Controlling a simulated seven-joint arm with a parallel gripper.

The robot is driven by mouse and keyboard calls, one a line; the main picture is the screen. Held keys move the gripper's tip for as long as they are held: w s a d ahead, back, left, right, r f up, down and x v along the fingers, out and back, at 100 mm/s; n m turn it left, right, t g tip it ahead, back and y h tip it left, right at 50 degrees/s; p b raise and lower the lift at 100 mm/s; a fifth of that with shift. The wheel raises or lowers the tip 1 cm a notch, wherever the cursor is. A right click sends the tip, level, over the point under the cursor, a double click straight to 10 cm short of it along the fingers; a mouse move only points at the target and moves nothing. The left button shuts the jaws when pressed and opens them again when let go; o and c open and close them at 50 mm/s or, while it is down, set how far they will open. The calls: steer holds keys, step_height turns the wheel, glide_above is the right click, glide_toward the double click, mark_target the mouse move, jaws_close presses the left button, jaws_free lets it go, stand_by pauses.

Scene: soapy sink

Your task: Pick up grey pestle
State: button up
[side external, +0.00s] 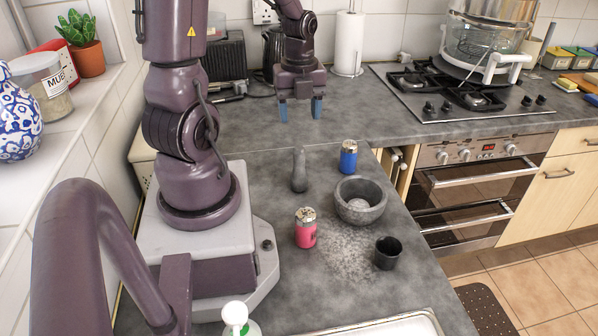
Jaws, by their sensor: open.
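The grey pestle (299,172) stands upright on the grey countertop, narrow end up, in the middle of the side external view. My gripper (300,107) hangs above and behind it in the picture, with its two blue fingers pointing down. The fingers are apart and nothing is between them. The gripper does not touch the pestle. The grey stone mortar (361,205) stands to the right of the pestle and a little nearer the camera.
A blue shaker (348,157) stands right of the pestle. A pink shaker (305,228) and a black cup (387,253) stand nearer the camera. White powder (345,250) is spread between them. A sink edge (390,325) is at the front, a gas hob (455,95) at the back right.

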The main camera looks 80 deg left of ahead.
mark_target(299, 147)
step_height(299, 147, down, 7)
steer(key=shift+r, duration=0.15)
steer(key=shift+a+f, duration=0.15)
steer(key=shift+f, duration=1.25)
steer(key=shift+a+f, duration=0.1)
steer(key=shift+f, duration=1.3)
steer(key=shift+c, duration=0.2)
steer(key=c, duration=0.9)
